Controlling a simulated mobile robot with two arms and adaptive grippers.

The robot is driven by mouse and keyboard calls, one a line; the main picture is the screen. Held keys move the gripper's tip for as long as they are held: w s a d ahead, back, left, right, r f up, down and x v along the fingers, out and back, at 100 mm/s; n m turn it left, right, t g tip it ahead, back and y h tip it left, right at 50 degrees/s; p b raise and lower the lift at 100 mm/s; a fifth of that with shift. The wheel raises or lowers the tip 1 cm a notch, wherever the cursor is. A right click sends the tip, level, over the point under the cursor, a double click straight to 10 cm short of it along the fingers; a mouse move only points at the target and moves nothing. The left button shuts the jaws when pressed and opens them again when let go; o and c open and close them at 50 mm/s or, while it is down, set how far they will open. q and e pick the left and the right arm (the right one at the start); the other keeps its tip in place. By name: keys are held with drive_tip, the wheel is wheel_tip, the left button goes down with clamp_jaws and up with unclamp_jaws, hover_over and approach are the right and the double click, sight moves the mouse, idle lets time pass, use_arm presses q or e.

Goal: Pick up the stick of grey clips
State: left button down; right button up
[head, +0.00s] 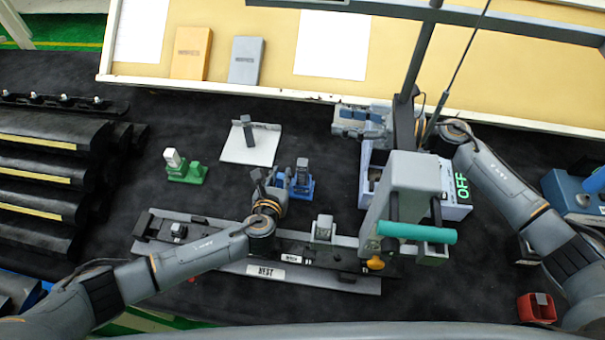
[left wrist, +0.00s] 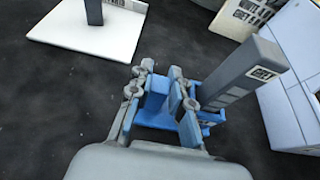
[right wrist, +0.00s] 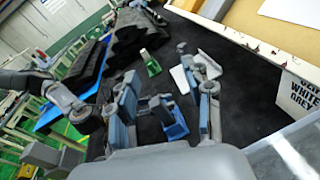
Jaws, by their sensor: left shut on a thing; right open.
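The stick of grey clips (head: 302,167) stands upright in a blue holder (head: 303,188) on the dark table. In the left wrist view the stick (left wrist: 245,76), labelled GREY, is to the right of my left fingers and outside them. My left gripper (head: 268,185) is down at the holder's left side. Its fingers (left wrist: 158,95) appear shut on a blue part of the holder (left wrist: 155,112), though the contact is partly hidden. My right gripper (head: 362,122) is open and empty, above the table to the right. The stick shows small between its fingers in the right wrist view (right wrist: 160,105).
A long NEST fixture (head: 265,270) lies in front of the holder. A grey press with a teal handle (head: 415,232) and a white box reading OFF (head: 458,210) stand right. A green holder (head: 186,172) and white plate (head: 250,148) are on the left. Dark table between them is clear.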

sight(305, 163)
drive_tip(key=s+f+n+g+h, duration=0.2)
drive_tip(key=s+f+n+g, duration=0.2)
drive_tip(key=f, duration=0.2)
drive_tip(key=x, duration=0.5)
drive_tip(key=shift+w+a+f, duration=0.1)
drive_tip(key=shift+a+f, duration=0.15)
drive_tip(key=shift+f, duration=0.1)
drive_tip(key=x, duration=0.4)
drive_tip(key=shift+s+a+f, duration=0.2)
drive_tip(key=shift+s+a, duration=0.05)
drive_tip(key=shift+a, duration=0.1)
use_arm(q)
drive_tip(key=shift+a, duration=0.1)
use_arm(e)
drive_tip(key=shift+w+a+f, duration=0.15)
drive_tip(key=shift+a+f, duration=0.05)
drive_tip(key=shift+a, duration=0.25)
clamp_jaws()
